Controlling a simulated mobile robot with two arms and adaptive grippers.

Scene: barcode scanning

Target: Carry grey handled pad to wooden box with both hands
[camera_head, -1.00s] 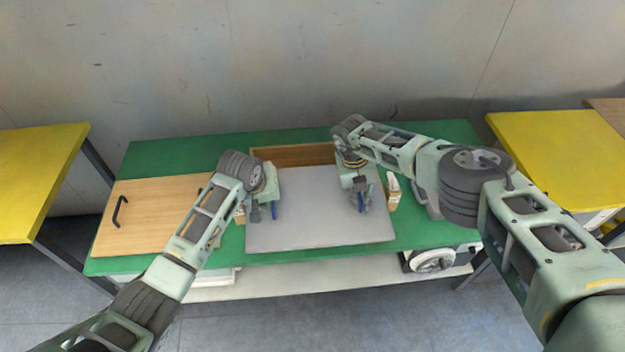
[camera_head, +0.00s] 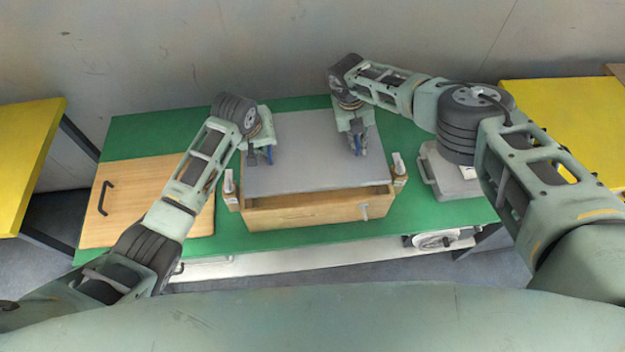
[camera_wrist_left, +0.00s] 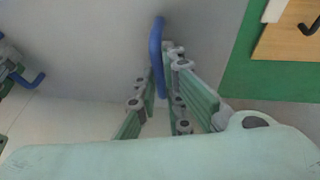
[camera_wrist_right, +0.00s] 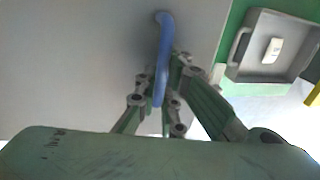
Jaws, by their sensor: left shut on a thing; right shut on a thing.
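The grey pad (camera_head: 310,150) is a flat square slab with two blue handles, above the wooden box (camera_head: 310,212). The box's front wall shows below the pad's near edge, and the pad hides most of its inside. My left gripper (camera_head: 262,152) is shut on the left blue handle (camera_wrist_left: 157,50). My right gripper (camera_head: 357,145) is shut on the right blue handle (camera_wrist_right: 164,50). I cannot tell whether the pad touches the box rim.
A wooden board with a black handle (camera_head: 135,200) lies on the green table (camera_head: 275,243) at left. Small clasps stand at the box's left (camera_head: 230,190) and right (camera_head: 398,168). Yellow tables flank both sides.

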